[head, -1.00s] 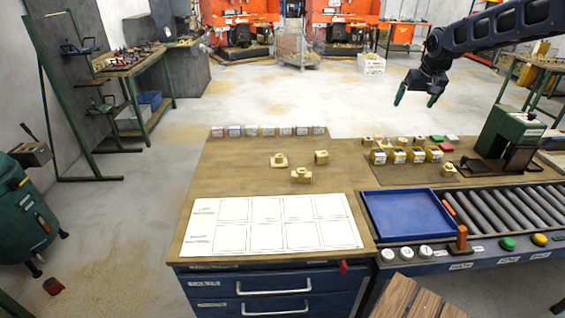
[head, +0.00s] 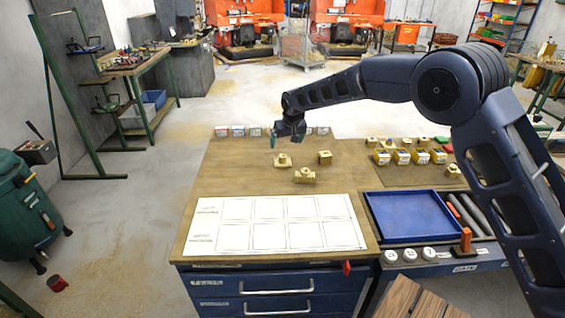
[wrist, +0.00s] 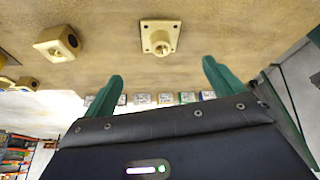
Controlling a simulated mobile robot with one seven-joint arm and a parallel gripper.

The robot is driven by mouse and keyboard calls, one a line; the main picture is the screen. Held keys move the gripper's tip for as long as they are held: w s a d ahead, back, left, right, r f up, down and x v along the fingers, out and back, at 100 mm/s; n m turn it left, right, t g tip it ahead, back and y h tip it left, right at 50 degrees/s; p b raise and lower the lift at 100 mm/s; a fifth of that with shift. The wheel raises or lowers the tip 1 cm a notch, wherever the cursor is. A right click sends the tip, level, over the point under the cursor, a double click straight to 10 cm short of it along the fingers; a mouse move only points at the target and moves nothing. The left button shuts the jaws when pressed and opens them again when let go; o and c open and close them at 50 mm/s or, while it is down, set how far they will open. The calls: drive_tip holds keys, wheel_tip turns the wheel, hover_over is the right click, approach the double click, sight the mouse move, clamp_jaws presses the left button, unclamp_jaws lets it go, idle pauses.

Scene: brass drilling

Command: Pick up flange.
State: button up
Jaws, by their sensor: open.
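A brass flange (head: 283,160) with a flat square base and a round raised middle stands on the wooden table top. It also shows in the wrist view (wrist: 160,37), top centre, ahead of the fingers. My gripper (head: 285,141) hangs above and just behind it in the head view, with nothing between its green fingers. In the wrist view my gripper (wrist: 161,75) is open, its fingers wide apart and clear of the flange. A similar brass part (head: 305,175) lies nearer the front. A brass block with a round hole (head: 325,157) stands to the right; it also shows in the wrist view (wrist: 58,42).
A row of small labelled boxes (head: 237,131) lines the table's back edge. A white sheet with printed cells (head: 270,224) lies empty in front. A blue tray (head: 410,238) is at the right. Yellow boxes and more brass parts (head: 402,157) stand at the back right.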

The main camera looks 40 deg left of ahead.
sight(283, 156)
drive_tip(key=x, duration=1.1)
drive_tip(key=shift+s+f, duration=0.1)
drive_tip(key=shift+f, duration=0.05)
drive_tip(key=shift+c, duration=0.2)
drive_tip(key=c, duration=1.6)
